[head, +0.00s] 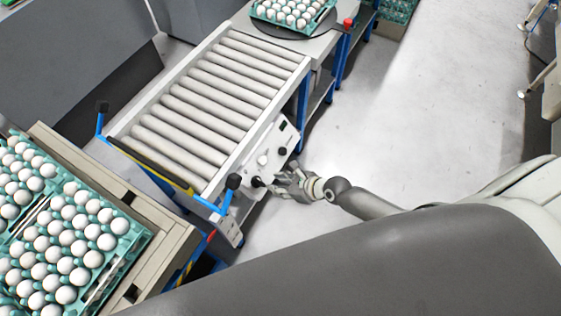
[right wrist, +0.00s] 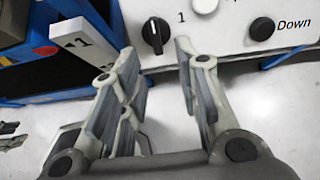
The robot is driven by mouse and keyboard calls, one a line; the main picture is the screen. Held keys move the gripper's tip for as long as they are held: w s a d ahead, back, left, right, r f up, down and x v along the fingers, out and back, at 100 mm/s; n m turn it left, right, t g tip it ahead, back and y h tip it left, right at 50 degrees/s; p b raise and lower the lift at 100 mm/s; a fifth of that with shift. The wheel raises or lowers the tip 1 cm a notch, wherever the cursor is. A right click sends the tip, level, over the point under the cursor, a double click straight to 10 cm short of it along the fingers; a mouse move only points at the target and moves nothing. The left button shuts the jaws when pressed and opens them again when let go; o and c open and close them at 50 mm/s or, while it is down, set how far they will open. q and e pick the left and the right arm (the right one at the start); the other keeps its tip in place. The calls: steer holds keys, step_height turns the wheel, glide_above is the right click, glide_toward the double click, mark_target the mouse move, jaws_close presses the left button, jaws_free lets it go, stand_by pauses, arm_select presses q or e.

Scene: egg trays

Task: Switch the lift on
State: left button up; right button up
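The lift's white control panel (head: 277,142) is on the side of the roller conveyor (head: 205,95). In the right wrist view the panel (right wrist: 215,40) carries a black rotary knob (right wrist: 155,35) beside a printed "1". Its pointer mark is roughly upright. The knob also shows at the panel's lower end in the head view (head: 257,182). My right gripper (head: 277,185) is just to the right of the knob. In the right wrist view my right gripper (right wrist: 156,52) is open and empty, with its fingers spread below the knob. My left gripper is not in view.
A black button (right wrist: 262,29) labelled "Down" and a white button (right wrist: 205,5) are close by on the panel. Blue handles (head: 222,207) stick out near the knob. A pallet of egg trays (head: 135,228) stands at left. The floor (head: 430,85) right of the conveyor is clear.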

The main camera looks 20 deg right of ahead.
mark_target(262, 182)
steer(key=b+x, duration=0.4)
steer(key=shift+s+a+r, duration=0.1)
steer(key=shift+a, duration=0.2)
steer(key=b+x, duration=0.1)
steer(key=x, duration=0.2)
steer(key=shift+w+r+b, duration=0.1)
steer(key=shift+w+b, duration=0.15)
steer(key=shift+b, duration=0.1)
steer(key=shift+b+x, duration=0.3)
steer(key=shift+x, duration=0.5)
steer(key=shift+r, duration=0.1)
steer(key=shift+c, duration=0.3)
